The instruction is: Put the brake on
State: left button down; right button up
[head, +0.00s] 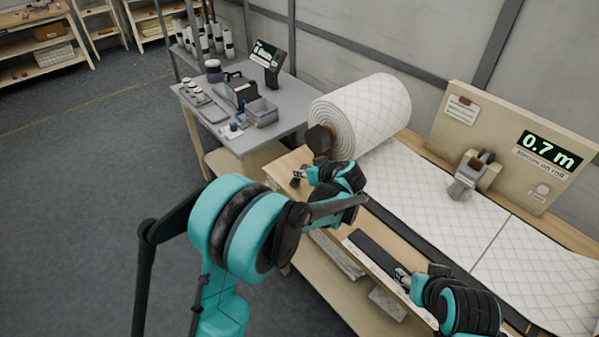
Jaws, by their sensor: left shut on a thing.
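The large white quilted wadding roll (375,112) lies on its side at the back of the wooden bench, with a dark round hub (319,140) at its near end. My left gripper (300,176) is at the bench's left end, below the hub, shut on a small dark part (295,183) that looks like the brake handle. The gripper hides most of it, so its position cannot be told. My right gripper (403,279) is over the bench's front edge, beside a dark strip; its fingers are too small to read.
Quilted wadding (447,196) lies spread along the bench. A panel with a display reading 0.7 m (548,149) stands behind, and a grey device (469,176) stands on the wadding. A grey side table (209,121) holds a screen, bins and jars. Floor at left is clear.

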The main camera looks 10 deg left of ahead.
pick_arm(q)
jog(key=shift+s+d+f+t+y+b, duration=0.3)
jog(key=shift+d+t+y+b, duration=0.1)
jog(key=shift+y+b, duration=0.1)
jog(key=c, duration=1.3)
grip_release()
jog(key=v, duration=1.2)
jog(key=shift+a, duration=0.1)
